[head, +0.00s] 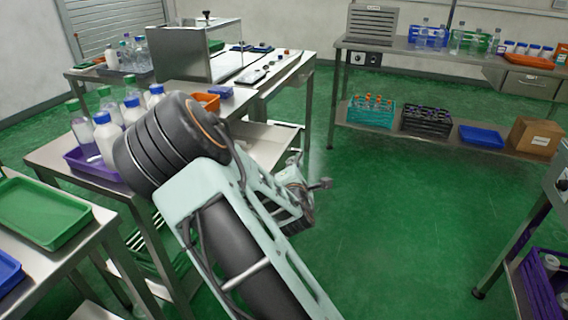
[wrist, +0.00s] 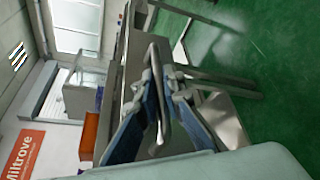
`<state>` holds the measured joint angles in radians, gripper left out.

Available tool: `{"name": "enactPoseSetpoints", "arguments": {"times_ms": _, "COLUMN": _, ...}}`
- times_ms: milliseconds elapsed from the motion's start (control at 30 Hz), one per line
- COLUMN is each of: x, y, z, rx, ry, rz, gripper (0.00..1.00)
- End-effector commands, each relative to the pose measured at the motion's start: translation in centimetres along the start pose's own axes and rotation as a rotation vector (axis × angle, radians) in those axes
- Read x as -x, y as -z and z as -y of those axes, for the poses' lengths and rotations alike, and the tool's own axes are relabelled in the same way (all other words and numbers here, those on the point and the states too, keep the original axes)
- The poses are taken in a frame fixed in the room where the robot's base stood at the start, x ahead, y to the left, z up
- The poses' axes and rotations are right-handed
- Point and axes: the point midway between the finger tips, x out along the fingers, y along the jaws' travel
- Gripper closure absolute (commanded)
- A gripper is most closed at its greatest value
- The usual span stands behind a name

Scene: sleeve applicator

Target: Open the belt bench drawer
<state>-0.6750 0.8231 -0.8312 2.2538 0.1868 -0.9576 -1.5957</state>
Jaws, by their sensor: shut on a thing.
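The belt bench (head: 268,72) is the long grey metal table at upper left in the head view. Its drawer front (wrist: 133,72) is a grey panel in the turned wrist view. A curved metal bar handle (wrist: 157,52) stands out from it. My gripper (wrist: 163,100) has its blue-padded fingers on both sides of this bar and is shut on it. In the head view my gripper (head: 302,188) is beside the bench's near right end, and my arm hides part of the front. I cannot tell how far out the drawer is.
Bottles stand in a purple tray (head: 92,168) left of my arm. An orange bin (head: 206,102) sits on the bench side. A shelf table (head: 450,58) with racks and a cardboard box (head: 536,135) stands at back right. Green floor (head: 400,220) is clear to the right.

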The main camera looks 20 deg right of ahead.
Motion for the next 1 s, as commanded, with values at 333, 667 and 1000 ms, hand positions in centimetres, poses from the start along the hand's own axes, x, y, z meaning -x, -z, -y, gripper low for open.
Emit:
{"name": "enactPoseSetpoints", "arguments": {"times_ms": 333, "x": 0.7, "y": -1.6, "z": 1.3, "rx": 0.000, "ry": 0.004, "rz": 0.000, "gripper": 1.00}}
{"name": "enactPoseSetpoints", "arguments": {"times_ms": 667, "x": 0.7, "y": -1.6, "z": 1.3, "rx": 0.000, "ry": 0.003, "rz": -0.001, "gripper": 0.91}}
{"name": "enactPoseSetpoints", "arguments": {"times_ms": 1000, "x": 0.7, "y": -1.6, "z": 1.2, "rx": 0.000, "ry": 0.001, "rz": 0.000, "gripper": 0.84}}
